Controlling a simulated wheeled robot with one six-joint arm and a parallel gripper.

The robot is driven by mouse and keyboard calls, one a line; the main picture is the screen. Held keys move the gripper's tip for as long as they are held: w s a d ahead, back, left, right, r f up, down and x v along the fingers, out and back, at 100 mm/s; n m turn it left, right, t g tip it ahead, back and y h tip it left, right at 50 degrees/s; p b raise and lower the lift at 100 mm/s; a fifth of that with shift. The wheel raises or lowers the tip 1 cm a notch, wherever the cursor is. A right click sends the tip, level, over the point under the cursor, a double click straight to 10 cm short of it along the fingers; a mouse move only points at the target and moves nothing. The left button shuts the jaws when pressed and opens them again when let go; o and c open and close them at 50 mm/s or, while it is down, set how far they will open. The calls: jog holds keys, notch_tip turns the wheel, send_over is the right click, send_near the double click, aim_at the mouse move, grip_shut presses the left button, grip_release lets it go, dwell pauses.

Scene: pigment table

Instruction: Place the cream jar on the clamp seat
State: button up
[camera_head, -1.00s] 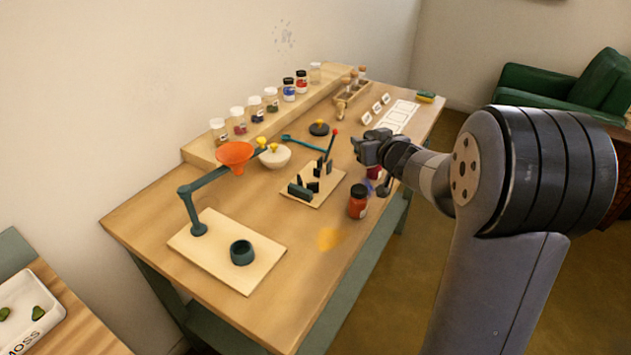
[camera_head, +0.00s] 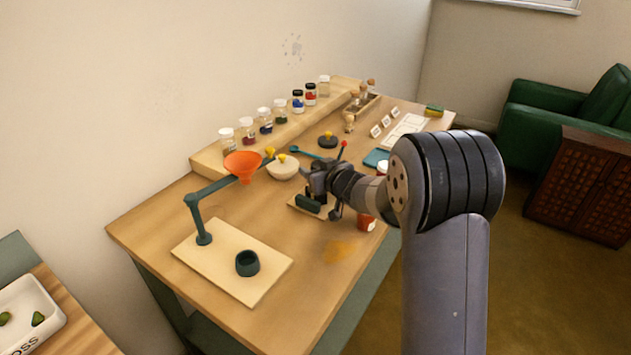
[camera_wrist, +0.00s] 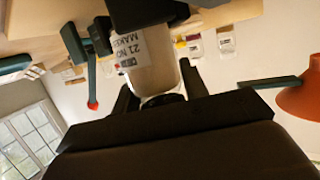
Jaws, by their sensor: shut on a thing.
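My gripper (camera_head: 322,180) is over the clamp board (camera_head: 297,206), among the dark green clamp parts, and is shut on the cream jar. The jar (camera_wrist: 152,72) shows in the wrist view as a pale body with a printed label, between the two dark fingers. In the head view my gripper hides it. A dark block covers its far end in the wrist view. The clamp's red-tipped lever (camera_head: 343,146) stands behind my gripper, and it also shows in the wrist view (camera_wrist: 92,103). I cannot tell whether the jar touches the seat.
An orange funnel (camera_head: 243,163) on a green arm stands to the left, above a board with a dark cup (camera_head: 247,263). A white bowl (camera_head: 283,168) is just behind. A red jar (camera_head: 366,221) is partly hidden by my arm. Several pigment jars line the rear shelf.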

jog(key=shift+f, duration=1.05)
jog(key=shift+f, duration=0.15)
jog(key=o, duration=1.1)
jog(key=shift+r, duration=0.25)
jog(key=v, duration=1.2)
jog(key=shift+f, duration=0.1)
